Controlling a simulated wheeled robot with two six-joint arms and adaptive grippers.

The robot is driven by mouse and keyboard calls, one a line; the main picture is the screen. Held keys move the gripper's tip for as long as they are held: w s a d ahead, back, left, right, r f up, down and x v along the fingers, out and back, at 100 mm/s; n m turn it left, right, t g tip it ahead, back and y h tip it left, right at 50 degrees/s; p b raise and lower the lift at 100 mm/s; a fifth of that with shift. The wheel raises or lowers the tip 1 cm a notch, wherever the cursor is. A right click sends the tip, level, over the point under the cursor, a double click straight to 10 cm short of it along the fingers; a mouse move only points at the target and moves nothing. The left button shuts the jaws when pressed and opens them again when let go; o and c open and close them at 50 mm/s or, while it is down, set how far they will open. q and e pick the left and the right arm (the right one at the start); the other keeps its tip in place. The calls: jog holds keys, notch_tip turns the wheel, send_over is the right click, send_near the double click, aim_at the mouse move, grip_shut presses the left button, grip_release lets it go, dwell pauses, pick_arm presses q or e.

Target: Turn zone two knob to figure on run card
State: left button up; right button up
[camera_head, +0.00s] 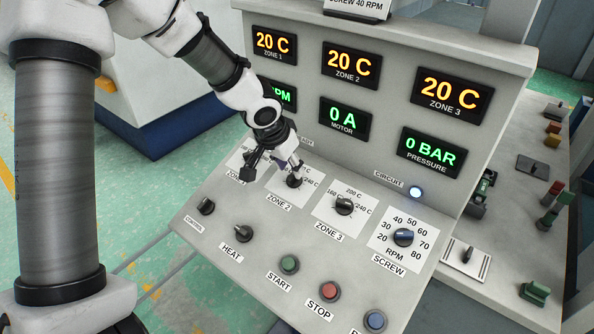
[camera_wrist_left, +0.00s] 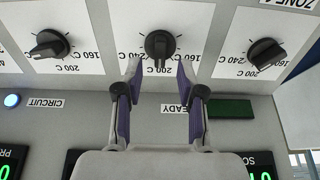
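The zone two knob (camera_head: 294,181) is black and sits on a white dial plate on the sloped panel. It also shows in the wrist view (camera_wrist_left: 160,45), upside down, with its handle upright in the picture toward the 200 C mark. My left gripper (camera_wrist_left: 158,75) is open and empty, its purple-padded fingers apart just short of this knob, with the knob between their lines. In the head view my left gripper (camera_head: 275,164) partly covers the zone two dial. The run card (camera_head: 357,6) at the top edge is cut off; only "SCREW 40 RPM" is readable. My right gripper is not in view.
The zone three knob (camera_head: 344,205) and zone one knob (camera_wrist_left: 265,52) flank it closely. The blue screw knob (camera_head: 403,237) is farther right. The zone two display (camera_head: 351,66) reads 20 C. The heat knob (camera_head: 243,233) and start button (camera_head: 289,264) are below.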

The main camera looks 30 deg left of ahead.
aim_at(294, 179)
pick_arm(q)
jog(key=x, duration=0.4)
jog(key=shift+w, duration=0.3)
jog(key=shift+s+r, duration=0.15)
jog(key=shift+s, duration=0.05)
jog(key=shift+s+r, duration=0.1)
jog(key=shift+s, duration=0.05)
grip_shut()
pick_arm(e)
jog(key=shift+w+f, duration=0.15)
pick_arm(q)
jog(key=shift+m, duration=0.4)
jog(key=m+p, duration=0.1)
jog(key=m, duration=0.3)
jog(key=shift+d, duration=0.15)
jog(key=shift+s+m+p, duration=0.15)
jog(key=shift+m+p, duration=0.35)
jog(key=shift+m, duration=1.1)
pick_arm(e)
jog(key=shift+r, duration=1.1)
pick_arm(q)
jog(key=shift+d+f, duration=0.1)
jog(key=shift+f, duration=0.1)
